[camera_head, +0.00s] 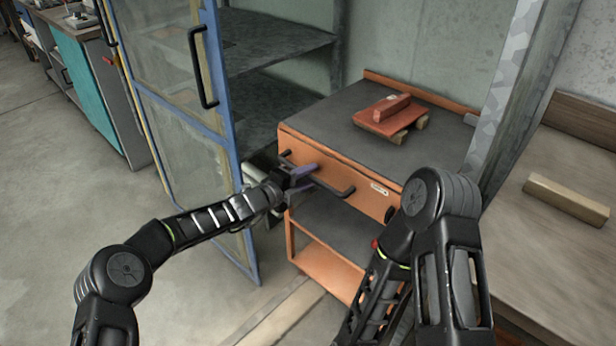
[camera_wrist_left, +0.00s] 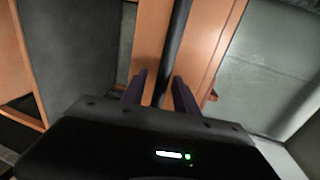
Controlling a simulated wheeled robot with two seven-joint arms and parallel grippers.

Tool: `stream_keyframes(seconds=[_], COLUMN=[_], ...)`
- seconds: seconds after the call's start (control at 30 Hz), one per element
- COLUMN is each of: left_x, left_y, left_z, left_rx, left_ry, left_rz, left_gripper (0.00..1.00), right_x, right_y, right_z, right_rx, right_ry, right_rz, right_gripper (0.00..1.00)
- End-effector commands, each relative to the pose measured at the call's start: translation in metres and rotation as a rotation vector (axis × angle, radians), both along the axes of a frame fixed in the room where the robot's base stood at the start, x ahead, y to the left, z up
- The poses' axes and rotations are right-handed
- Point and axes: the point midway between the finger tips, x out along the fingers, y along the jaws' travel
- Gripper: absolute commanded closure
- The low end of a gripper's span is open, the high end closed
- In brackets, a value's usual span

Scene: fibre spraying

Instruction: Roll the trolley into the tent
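The orange trolley (camera_head: 335,182) with dark grey shelves stands upright at the opening of what looks like the tent, a booth with grey walls (camera_head: 440,45). A red block piece (camera_head: 390,116) lies on its top. A black handle bar (camera_head: 335,188) runs along its front. My left gripper (camera_head: 302,180) is at the left part of this handle. In the left wrist view the handle bar (camera_wrist_left: 176,45) passes between the two purple fingers (camera_wrist_left: 159,82), with a visible gap beside it, so the gripper is open around it. My right arm is at the lower right; its gripper is out of sight.
A blue-framed glazed door (camera_head: 190,120) stands open left of the trolley. A patterned grey post (camera_head: 500,100) is close on its right. A bench with a wooden block (camera_head: 567,198) stands at the right. Grey floor (camera_head: 70,190) is clear at the left.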

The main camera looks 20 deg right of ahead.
Motion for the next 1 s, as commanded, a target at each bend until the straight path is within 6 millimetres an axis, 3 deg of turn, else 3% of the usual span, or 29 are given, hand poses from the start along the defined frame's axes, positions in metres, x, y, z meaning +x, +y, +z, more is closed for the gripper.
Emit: stream_keyframes(seconds=[0.37, 0.8, 1.0], left_x=[-0.001, -0.03, -0.04], left_y=[0.003, 0.051, 0.064], left_z=[0.001, 0.012, 0.016], left_rx=[-0.001, 0.0, -0.001], left_ry=[-0.001, 0.0, -0.001], left_rz=[0.0, 0.002, 0.0], left_gripper=[0.62, 0.62, 0.62], right_x=[0.0, 0.0, 0.0], right_y=[0.0, 0.0, 0.0], right_z=[0.0, 0.002, 0.003], right_rx=[0.0, 0.0, 0.0], right_ry=[0.0, 0.0, 0.0], right_rz=[0.0, 0.0, 0.0], right_gripper=[1.0, 1.0, 1.0])
